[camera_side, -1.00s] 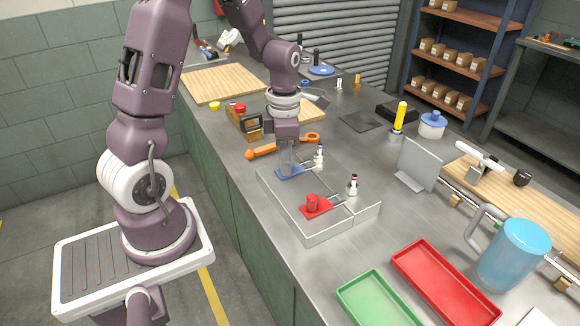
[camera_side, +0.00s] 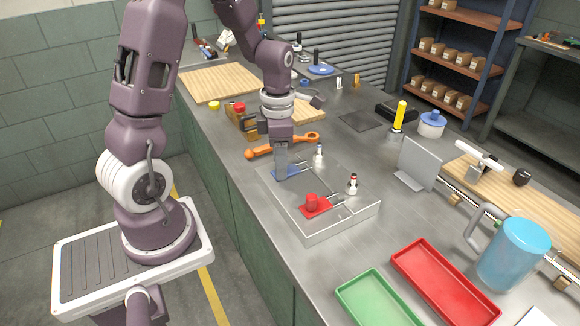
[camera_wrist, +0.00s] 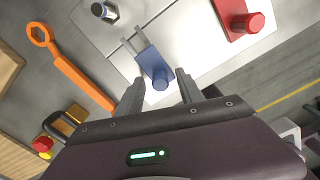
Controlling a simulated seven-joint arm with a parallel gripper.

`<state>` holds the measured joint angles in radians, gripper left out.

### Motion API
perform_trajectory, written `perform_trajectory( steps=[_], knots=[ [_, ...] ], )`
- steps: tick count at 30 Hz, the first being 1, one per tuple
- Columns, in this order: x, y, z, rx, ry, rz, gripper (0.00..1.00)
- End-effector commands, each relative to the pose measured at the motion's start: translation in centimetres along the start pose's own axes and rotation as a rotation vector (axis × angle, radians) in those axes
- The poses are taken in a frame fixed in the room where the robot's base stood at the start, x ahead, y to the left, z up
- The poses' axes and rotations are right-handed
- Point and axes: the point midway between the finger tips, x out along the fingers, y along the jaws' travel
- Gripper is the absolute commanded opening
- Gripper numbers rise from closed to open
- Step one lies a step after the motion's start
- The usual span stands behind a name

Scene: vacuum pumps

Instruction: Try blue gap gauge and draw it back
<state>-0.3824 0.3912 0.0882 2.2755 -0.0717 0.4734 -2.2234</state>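The blue gap gauge (camera_side: 288,172) lies flat in the left part of the shallow metal tray (camera_side: 319,236), its two prongs pointing toward a small light fitting (camera_side: 319,156). In the wrist view the blue gauge (camera_wrist: 151,64) shows its round knob, and its prong tips are apart from the fitting (camera_wrist: 104,11). My gripper (camera_side: 281,176) is low over the gauge. In the wrist view my gripper (camera_wrist: 160,77) has its fingers spread either side of the knob, with gaps showing.
The red gauge (camera_side: 314,207) with its knob lies in the same tray, its prongs toward a second fitting (camera_side: 353,185). An orange wrench (camera_side: 284,146) lies behind the tray. Red (camera_side: 397,262) and green (camera_side: 345,289) trays stand at front right.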

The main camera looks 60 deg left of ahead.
Motion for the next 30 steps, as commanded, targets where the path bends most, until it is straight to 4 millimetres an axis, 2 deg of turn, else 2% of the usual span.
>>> perform_trajectory(
  steps=[10, 24, 30],
  knots=[
    [-0.1, -0.1, 0.0, 0.001, 0.001, -0.003, 0.44],
    [-1.8, -0.1, 0.0, 0.001, 0.002, -0.003, 0.44],
    [-2.0, -0.1, 0.0, 0.002, 0.002, -0.003, 0.44]
  ],
)
